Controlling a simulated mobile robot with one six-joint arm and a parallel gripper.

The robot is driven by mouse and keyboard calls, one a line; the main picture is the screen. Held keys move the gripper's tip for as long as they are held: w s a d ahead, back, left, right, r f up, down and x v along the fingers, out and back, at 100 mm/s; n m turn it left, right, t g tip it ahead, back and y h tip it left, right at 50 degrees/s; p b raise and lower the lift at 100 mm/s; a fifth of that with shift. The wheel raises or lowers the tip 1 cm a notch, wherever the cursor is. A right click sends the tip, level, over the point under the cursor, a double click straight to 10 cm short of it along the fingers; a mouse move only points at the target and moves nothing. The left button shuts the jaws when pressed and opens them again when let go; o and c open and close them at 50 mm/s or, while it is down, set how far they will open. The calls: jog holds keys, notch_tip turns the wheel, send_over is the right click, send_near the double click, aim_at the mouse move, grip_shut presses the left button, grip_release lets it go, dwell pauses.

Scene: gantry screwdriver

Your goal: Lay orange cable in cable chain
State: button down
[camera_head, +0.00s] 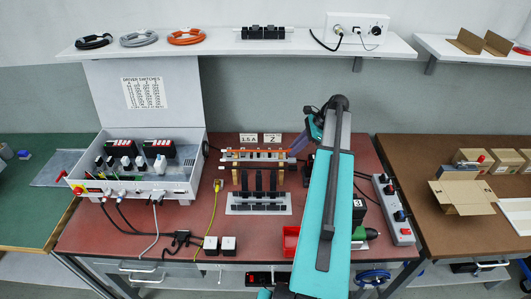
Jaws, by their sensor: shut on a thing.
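A thin orange cable (258,151) runs left to right over the gantry behind the black cable chain, its right end near my gripper. A black cable chain (258,188) stands on a pale plate (258,209) on the red bench, in front of the gantry. My gripper (296,147) is at the gantry's right end and appears shut on the orange cable. The fingertips are small and partly hidden by my arm. A coiled orange cable (187,37) lies on the wall shelf. A similar black chain part (264,32) is also on the shelf.
An open control cabinet (135,178) stands at the bench's left. A yellow cable (216,205) runs beside the chain. A red bin (291,240) is in front right, and a power strip (393,210) lies at the right. My teal arm covers much of the bench's right half.

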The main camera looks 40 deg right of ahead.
jog(key=shift+r+p, duration=1.3)
jog(key=shift+r, duration=0.4)
notch_tip(320, 180, up, 4)
jog(key=p, duration=0.4)
jog(key=shift+r, duration=0.1)
jog(key=shift+d, duration=0.1)
